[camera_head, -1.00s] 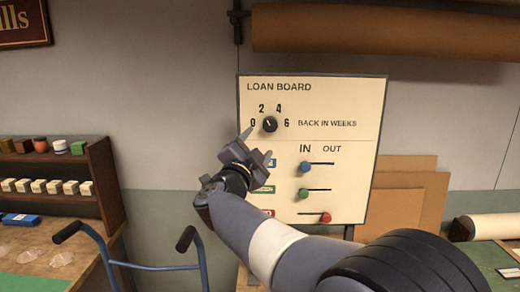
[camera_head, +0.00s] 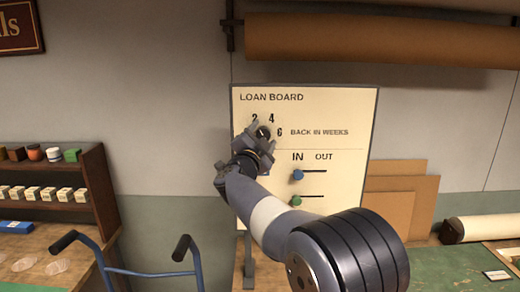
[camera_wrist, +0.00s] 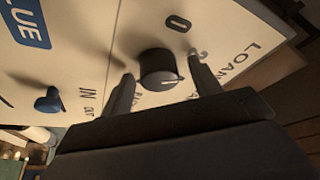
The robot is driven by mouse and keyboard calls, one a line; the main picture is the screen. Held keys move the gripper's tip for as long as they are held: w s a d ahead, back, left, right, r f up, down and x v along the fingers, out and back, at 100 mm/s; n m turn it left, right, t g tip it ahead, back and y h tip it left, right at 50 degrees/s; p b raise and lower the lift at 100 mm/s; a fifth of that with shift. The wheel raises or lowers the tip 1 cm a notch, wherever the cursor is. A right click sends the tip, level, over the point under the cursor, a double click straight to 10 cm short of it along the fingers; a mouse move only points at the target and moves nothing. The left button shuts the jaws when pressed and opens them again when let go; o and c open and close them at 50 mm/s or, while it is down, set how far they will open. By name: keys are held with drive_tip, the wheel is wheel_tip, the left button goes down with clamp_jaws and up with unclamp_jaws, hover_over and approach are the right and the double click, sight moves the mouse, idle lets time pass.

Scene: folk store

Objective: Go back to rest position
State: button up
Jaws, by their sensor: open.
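The loan board (camera_head: 345,105) stands upright against the wall, with a black dial knob at its upper left. In the wrist view the knob (camera_wrist: 158,68) has a white mark and sits between the two finger tips. My gripper (camera_head: 262,135) is open, with its fingers at either side of the knob. I cannot tell whether they touch it. My arm crosses the board's lower part. The blue slider (camera_head: 298,174) and green slider (camera_head: 296,201) sit at the IN end. My arm hides the red slider.
A shelf (camera_head: 95,185) with small boxes and pots stands at the left. A blue tubular handle frame (camera_head: 150,272) is in front. Brown panels (camera_head: 405,205) lean right of the board, beside a paper roll (camera_head: 490,228). A long brown roll (camera_head: 390,38) hangs above.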

drive_tip(key=shift+s, duration=0.1)
drive_tip(key=b+v, duration=0.4)
drive_tip(key=v, duration=0.6)
drive_tip(key=p+x, duration=0.4)
drive_tip(key=x, duration=0.6)
drive_tip(key=shift+w+d+r+p, duration=0.1)
drive_tip(key=shift+w+r+p, duration=0.1)
drive_tip(key=shift+w+p, duration=0.1)
drive_tip(key=s+f+n+t+y+b, duration=0.2)
drive_tip(key=s+f+n+y+b, duration=0.2)
drive_tip(key=n, duration=1.2)
drive_tip(key=s+y+b, duration=0.1)
drive_tip(key=s+y, duration=0.2)
drive_tip(key=s, duration=0.3)
drive_tip(key=shift+s+d+f+n+t+y, duration=0.2)
drive_tip(key=shift+d+f+n+t+y, duration=0.1)
drive_tip(key=shift+f+t, duration=0.1)
